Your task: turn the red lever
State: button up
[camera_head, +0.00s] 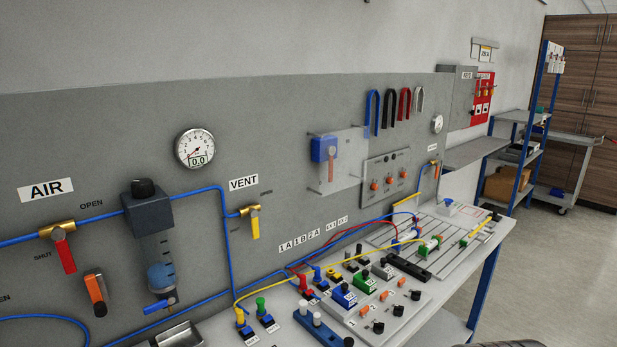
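The red lever (65,255) is on a brass valve (57,230) at the left of the grey wall panel, under the AIR label (46,189). It hangs downward from the valve, tilted slightly to the right at its lower end. The word SHUT is beside it on the left and OPEN is above right of the valve. A blue hose (100,217) runs through the valve to a regulator (149,206) with a black knob. My gripper is not in view.
An orange-handled device (96,293) is just below right of the red lever. A yellow lever (255,226) hangs under the VENT label, near a gauge (195,148). A bench (420,300) with buttons, hoses and small valves is at lower right. Open floor lies beyond it.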

aim_at(58, 234)
jog(key=u, duration=1.75)
